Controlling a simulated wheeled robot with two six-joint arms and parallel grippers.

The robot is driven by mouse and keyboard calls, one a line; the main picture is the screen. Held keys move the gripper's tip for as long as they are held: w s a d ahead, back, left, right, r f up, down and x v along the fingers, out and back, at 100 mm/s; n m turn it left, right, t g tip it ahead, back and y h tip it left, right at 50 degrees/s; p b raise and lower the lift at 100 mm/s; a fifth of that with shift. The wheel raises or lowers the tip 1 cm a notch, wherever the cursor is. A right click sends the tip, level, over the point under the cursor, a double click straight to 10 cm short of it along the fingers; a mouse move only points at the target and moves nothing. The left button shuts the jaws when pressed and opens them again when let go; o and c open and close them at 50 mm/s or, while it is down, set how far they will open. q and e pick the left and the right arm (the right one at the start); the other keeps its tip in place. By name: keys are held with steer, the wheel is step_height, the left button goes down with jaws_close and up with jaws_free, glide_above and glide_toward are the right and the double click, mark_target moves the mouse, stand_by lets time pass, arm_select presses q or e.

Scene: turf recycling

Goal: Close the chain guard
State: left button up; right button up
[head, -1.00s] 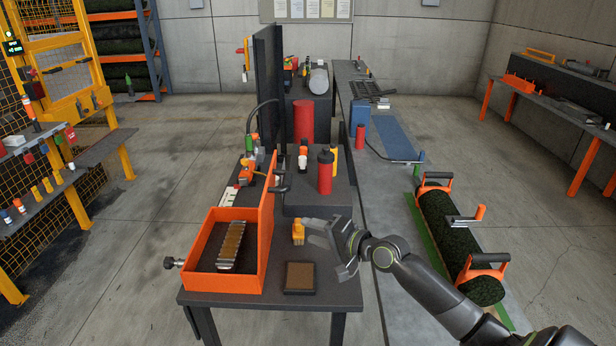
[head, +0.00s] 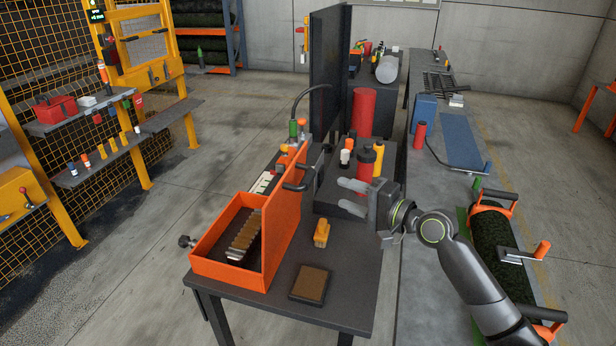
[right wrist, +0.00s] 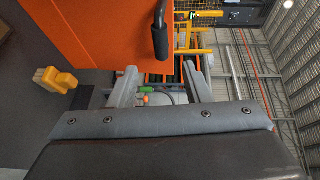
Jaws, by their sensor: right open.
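The chain guard is an orange open-topped box (head: 228,275) near the front left of the dark table. Its orange lid panel (head: 284,215) stands upright along the box's right side, so the guard is open. A chain-like metal piece (head: 244,236) lies inside. A black handle (head: 297,180) sits on the lid's right face. My right gripper (head: 352,197) is open and empty, right of the lid and apart from it, fingers pointing left. In the right wrist view, the orange lid (right wrist: 105,30) and black handle (right wrist: 160,38) lie beyond the open fingers (right wrist: 160,88). My left gripper is out of view.
A yellow-orange object (head: 321,233) and a brown-topped dark block (head: 309,284) lie on the table right of the box. Red bottle (head: 365,165) and small containers stand behind my right gripper. A tall dark panel (head: 329,75) rises farther back.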

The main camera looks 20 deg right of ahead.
mark_target(308, 180)
steer(key=x, duration=0.2)
steer(key=p+x, duration=0.1)
steer(key=x, duration=0.1)
steer(key=shift+w+a+r, duration=0.2)
steer(key=shift+w+a, duration=0.05)
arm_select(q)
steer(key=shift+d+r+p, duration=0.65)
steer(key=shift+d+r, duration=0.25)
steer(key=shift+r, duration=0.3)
arm_select(e)
steer(key=shift+x, duration=3.65)
steer(key=shift+f, duration=0.15)
steer(key=shift+c, duration=0.4)
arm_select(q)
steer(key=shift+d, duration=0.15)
arm_select(e)
jaws_close()
